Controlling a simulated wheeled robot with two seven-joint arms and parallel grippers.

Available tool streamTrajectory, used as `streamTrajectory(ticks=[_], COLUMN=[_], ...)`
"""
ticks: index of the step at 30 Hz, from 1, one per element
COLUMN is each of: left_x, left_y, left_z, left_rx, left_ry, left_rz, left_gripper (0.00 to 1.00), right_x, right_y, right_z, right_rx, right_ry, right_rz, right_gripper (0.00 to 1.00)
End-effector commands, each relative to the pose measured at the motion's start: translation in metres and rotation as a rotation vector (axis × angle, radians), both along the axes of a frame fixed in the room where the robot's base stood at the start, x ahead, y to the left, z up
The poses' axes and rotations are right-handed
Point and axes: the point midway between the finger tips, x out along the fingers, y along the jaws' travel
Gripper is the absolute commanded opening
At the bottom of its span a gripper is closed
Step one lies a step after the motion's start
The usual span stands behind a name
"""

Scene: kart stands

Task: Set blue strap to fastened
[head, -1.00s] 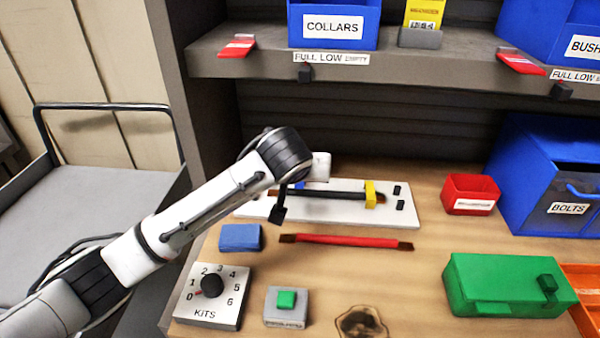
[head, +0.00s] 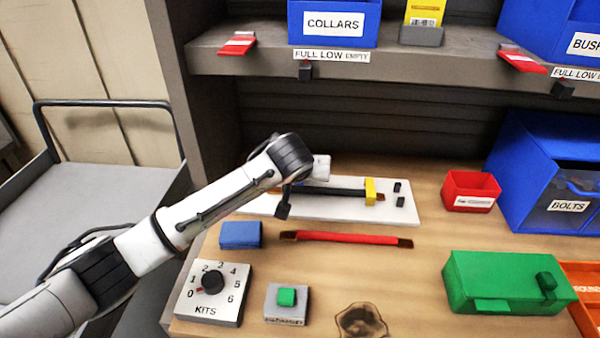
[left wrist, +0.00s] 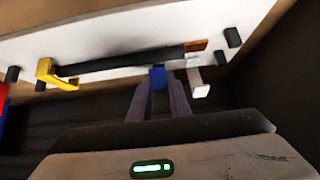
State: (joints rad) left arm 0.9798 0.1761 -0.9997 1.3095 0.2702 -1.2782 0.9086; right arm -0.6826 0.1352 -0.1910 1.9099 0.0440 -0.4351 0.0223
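The blue strap (left wrist: 157,77) shows as a small blue block at the near side of a black bar (left wrist: 120,62) in the left wrist view. My left gripper (left wrist: 159,84) has its fingers on both sides of it, with little or no gap, and looks shut on it. In the head view my left arm hides most of the strap. The bar (head: 335,191) lies on a white board (head: 330,214). A yellow strap (head: 370,191) sits around the bar's right part. It also shows in the left wrist view (left wrist: 45,72). My right gripper is not in view.
A white piece (left wrist: 197,85) stands close beside my left fingers. Black posts (head: 399,195) stand on the board. A red bar (head: 345,238), blue block (head: 240,235), dial (head: 212,282) and green-button box (head: 286,300) lie in front. A shelf (head: 240,62) overhangs behind.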

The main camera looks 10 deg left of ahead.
Motion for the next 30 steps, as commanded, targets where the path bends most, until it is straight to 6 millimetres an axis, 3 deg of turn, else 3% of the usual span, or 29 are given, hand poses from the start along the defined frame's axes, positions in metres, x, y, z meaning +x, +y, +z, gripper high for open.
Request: streamTrajectory(ticks=[7,17,29,30], left_x=[-0.007,-0.016,-0.017,-0.017], left_y=[0.000,0.000,0.001,0.001], left_z=[-0.011,-0.020,-0.015,-0.015], left_rx=[0.001,-0.001,0.002,0.002], left_ry=[-0.092,-0.337,-0.370,-0.369], left_rz=[-0.001,-0.001,0.002,0.002], left_gripper=[0.00,0.00,0.00,0.19], right_x=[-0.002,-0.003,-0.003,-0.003], right_y=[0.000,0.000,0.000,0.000], right_z=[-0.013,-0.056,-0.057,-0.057], right_rx=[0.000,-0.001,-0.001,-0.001], right_ry=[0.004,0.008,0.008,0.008], right_rz=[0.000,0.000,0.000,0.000], right_gripper=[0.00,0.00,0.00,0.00])
